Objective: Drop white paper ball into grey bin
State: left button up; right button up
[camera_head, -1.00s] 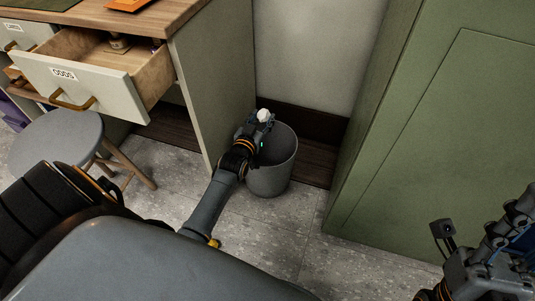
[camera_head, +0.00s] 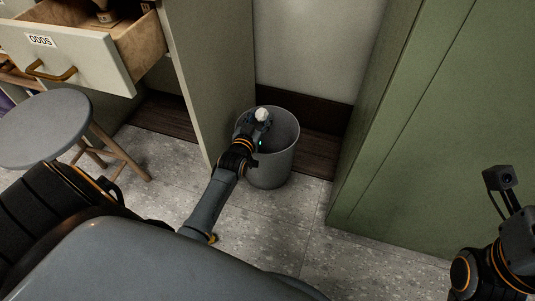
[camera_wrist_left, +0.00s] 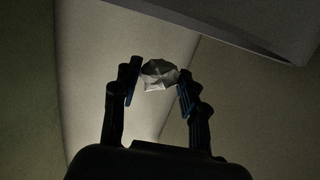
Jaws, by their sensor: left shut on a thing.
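The white paper ball (camera_head: 262,114) is crumpled and sits between the fingertips of my left gripper (camera_head: 258,122). In the left wrist view the ball (camera_wrist_left: 159,75) is held between both fingers of the left gripper (camera_wrist_left: 158,82), which is shut on it. The grey bin (camera_head: 277,160) stands on the floor. In the head view the gripper and ball overlap the bin's mouth, near its left rim; their exact height over the rim is hard to tell. Part of my right arm shows at the lower right, but its fingers are not in view.
An open drawer labelled ODDS (camera_head: 72,58) juts out at upper left, above a round grey stool (camera_head: 45,128). A desk side panel (camera_head: 210,70) stands close left of the bin. A green cabinet (camera_head: 430,130) is on the right. Tiled floor (camera_head: 265,225) lies clear in front.

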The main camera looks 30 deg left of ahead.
pick_arm(q)
jog(key=o, duration=0.7)
jog(key=shift+o, duration=0.2)
jog(key=v, duration=1.2)
jog(key=shift+r, duration=0.1)
